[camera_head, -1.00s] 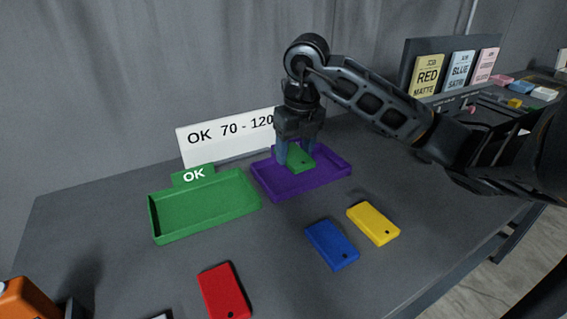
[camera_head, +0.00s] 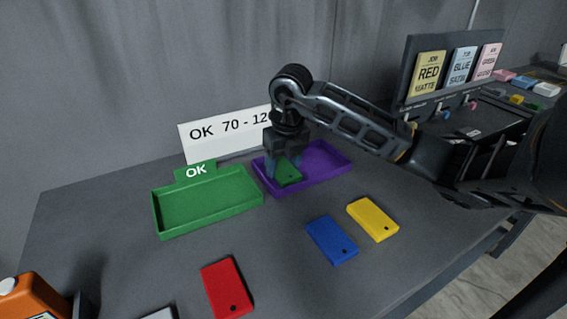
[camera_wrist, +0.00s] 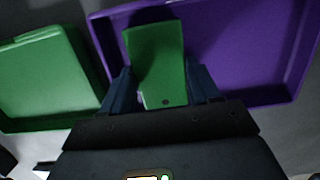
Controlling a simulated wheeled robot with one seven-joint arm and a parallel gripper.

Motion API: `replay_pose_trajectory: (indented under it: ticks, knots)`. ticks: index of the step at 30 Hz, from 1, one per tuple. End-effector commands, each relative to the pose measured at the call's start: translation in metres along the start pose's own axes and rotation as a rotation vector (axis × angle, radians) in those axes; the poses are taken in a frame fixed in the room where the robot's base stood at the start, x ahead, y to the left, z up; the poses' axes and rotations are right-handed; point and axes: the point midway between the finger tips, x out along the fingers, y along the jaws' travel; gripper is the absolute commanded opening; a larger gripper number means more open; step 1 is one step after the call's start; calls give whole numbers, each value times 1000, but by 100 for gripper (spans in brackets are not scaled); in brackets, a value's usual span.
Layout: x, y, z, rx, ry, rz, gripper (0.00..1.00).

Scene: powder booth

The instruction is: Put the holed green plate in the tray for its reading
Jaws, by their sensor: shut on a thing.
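The holed green plate (camera_head: 287,172) is between the fingers of my gripper (camera_head: 284,168), which is shut on it. In the wrist view the green plate (camera_wrist: 156,62) shows its small dark hole near the fingers (camera_wrist: 165,92). The plate is over or in the left part of the purple tray (camera_head: 330,160); I cannot tell whether it touches the tray floor. The purple tray also fills the right of the wrist view (camera_wrist: 245,45). The green tray (camera_head: 207,205), with an OK tab (camera_head: 195,172), is empty, left of my gripper.
A white sign (camera_head: 220,130) reading "OK 70 - 12…" stands behind the trays, partly hidden by my gripper. A red plate (camera_head: 226,287), a blue plate (camera_head: 331,240) and a yellow plate (camera_head: 372,218) lie in front. An orange device (camera_head: 30,298) is at the lower left.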

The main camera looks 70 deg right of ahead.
Motion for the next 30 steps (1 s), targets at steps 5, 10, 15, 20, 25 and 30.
replay_pose_trajectory:
  ticks: [5, 10, 15, 20, 25, 30]
  knots:
    - [2, 0, 0, 0, 0, 0, 71]
    - [2, 0, 0, 0, 0, 0, 87]
    - [2, 0, 0, 0, 0, 0, 87]
    - [-2, 0, 0, 0, 0, 1, 87]
    - [-23, 0, 1, -2, -4, -1, 87]
    - [-60, 0, 1, -3, -4, -1, 87]
